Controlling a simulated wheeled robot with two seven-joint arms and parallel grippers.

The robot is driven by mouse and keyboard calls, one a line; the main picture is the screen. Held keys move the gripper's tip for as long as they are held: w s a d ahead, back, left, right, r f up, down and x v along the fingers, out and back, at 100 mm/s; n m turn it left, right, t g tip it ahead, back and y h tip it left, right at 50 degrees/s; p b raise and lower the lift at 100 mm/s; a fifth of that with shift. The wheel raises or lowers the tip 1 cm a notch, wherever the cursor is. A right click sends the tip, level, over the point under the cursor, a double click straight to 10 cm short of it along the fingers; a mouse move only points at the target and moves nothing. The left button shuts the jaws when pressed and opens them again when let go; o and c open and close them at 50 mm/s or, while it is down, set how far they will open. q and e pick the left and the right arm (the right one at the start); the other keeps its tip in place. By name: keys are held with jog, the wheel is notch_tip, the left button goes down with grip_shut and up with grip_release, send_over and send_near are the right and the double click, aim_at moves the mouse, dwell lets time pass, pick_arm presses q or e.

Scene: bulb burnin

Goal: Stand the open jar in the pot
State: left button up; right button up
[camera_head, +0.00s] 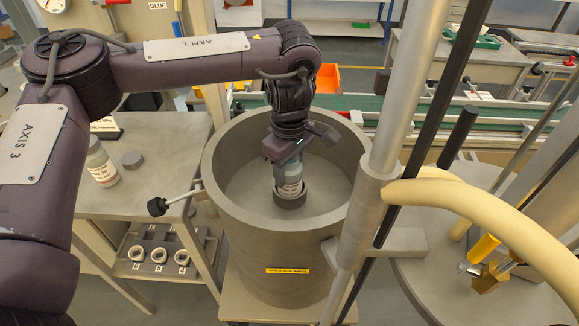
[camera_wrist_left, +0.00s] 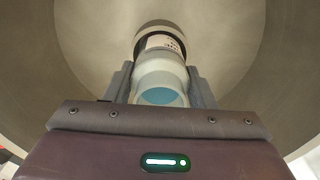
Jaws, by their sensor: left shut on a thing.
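The pot (camera_head: 285,272) is a large grey open cylinder in the middle of the head view, with a yellow label on its front. My left gripper (camera_head: 292,160) reaches down inside it, shut on the open jar (camera_head: 291,184). The jar is upright, pale with a printed label; in the left wrist view the jar (camera_wrist_left: 160,68) shows between the two fingers, its open mouth showing blue-grey inside. Its lower end is at a dark round holder (camera_head: 290,202) on the pot's floor. I cannot tell whether its base touches down. My right gripper is out of view.
A side handle (camera_head: 158,206) sticks out from the pot. A metal post (camera_head: 385,150) and cream hose (camera_head: 480,215) crowd the pot's right side.

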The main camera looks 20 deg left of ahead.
pick_arm(q)
jog(key=shift+f, duration=0.1)
jog(key=o, duration=1.1)
jog(key=shift+o, duration=0.3)
notch_tip(320, 180, up, 12)
jog(key=shift+f+p, duration=0.15)
jog(key=shift+p, duration=0.8)
jog(key=shift+r, duration=0.3)
